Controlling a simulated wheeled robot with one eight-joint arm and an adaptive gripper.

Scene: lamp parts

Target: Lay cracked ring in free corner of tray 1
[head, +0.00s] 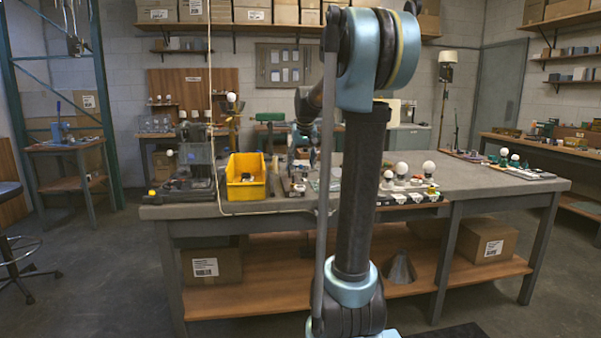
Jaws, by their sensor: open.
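My arm reaches over the grey workbench (470,185). My gripper (297,183) appears small and partly hidden at its far end, low over the bench just right of the yellow bin; its jaws are open. I see nothing held in it, though detail is poor. The cracked ring cannot be made out. A low tray (418,199) with white bulbs and small parts lies on the bench right of my arm. Another flat tray (530,175) with small parts lies at the right end. I cannot tell which is tray 1.
The yellow bin (236,192) holds small dark parts. A grey fixture (198,160) stands left of it. Cardboard boxes (487,241) sit on the lower shelf. My arm hides the bench's middle. Bare bench top shows between the two trays.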

